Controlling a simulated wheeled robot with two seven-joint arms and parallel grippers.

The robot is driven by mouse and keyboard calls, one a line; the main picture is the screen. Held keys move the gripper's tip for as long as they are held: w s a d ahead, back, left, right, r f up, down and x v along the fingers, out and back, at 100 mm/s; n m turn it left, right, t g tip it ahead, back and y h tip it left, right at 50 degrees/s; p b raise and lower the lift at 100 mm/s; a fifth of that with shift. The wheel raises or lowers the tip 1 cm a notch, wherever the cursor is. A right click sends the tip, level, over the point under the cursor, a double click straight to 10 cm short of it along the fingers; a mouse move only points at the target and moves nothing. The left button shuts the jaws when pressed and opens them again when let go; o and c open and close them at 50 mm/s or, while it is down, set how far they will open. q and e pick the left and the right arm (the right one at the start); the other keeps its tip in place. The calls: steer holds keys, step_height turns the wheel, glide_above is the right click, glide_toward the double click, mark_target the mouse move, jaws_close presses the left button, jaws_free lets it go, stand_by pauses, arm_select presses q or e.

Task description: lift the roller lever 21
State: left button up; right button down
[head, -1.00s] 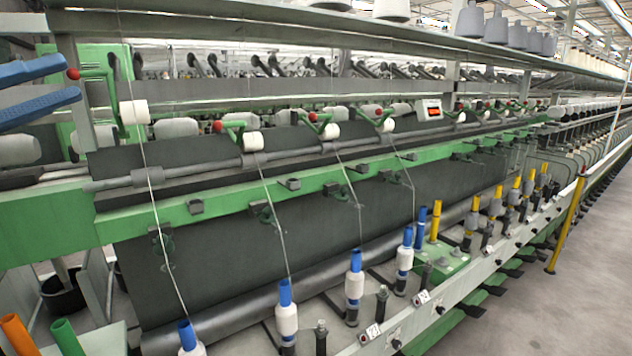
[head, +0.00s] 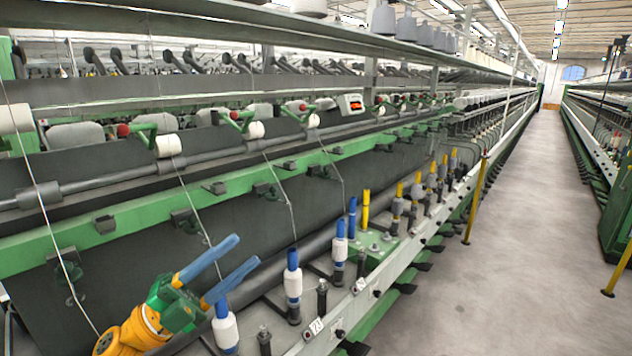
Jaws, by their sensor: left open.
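The roller levers are green arms with red knobs and white rollers, in a row along the spinning frame. The nearest fully visible one (head: 142,132) is left of centre, roller resting low near the grey shaft; others stand farther along (head: 240,119) and (head: 296,110). A further white roller (head: 14,118) is at the left edge, its lever mostly out of frame. I cannot tell which lever is number 21. My left gripper (head: 243,252) has its blue fingers apart and empty, low in front of the frame, below the levers and above a bobbin. My right gripper is out of view.
Blue-topped bobbins (head: 292,285) stand on spindles along the front rail, with threads running up to the rollers. Small number plates (head: 316,327) sit on the rail, hard to read. The aisle floor (head: 520,220) at right is clear.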

arm_select(q)
steer(key=w+a+n+t+y, duration=0.4)
steer(key=n+t+y, duration=0.3)
steer(key=n, duration=0.2)
steer(key=w+a+n+t+y, duration=0.3)
steer(key=w+n+t+y, duration=0.25)
steer(key=n+y, duration=0.3)
steer(key=w+a+f+n+g+y, duration=0.3)
steer(key=a+f+n+y, duration=0.3)
steer(key=f+n+y, duration=0.15)
steer(key=s+f+n+g, duration=0.1)
steer(key=s+f+g, duration=0.2)
steer(key=f, duration=1)
steer(key=s+f+n+g, duration=0.1)
steer(key=s+f+g, duration=0.25)
steer(key=f, duration=0.95)
steer(key=s+d+f+g, duration=0.3)
steer(key=s+f+g, duration=0.3)
steer(key=s+f, duration=1.15)
steer(key=s+d+f+g, duration=0.1)
steer(key=s+f+g, duration=0.1)
steer(key=s, duration=0.7)
steer(key=s+d+f+g, duration=0.2)
steer(key=s+f, duration=0.3)
steer(key=s, duration=0.4)
steer(key=s+d+f+g+h, duration=0.1)
steer(key=s+f, duration=0.3)
steer(key=s, duration=0.5)
steer(key=shift+d+f+g, duration=0.25)
steer(key=shift+g, duration=0.55)
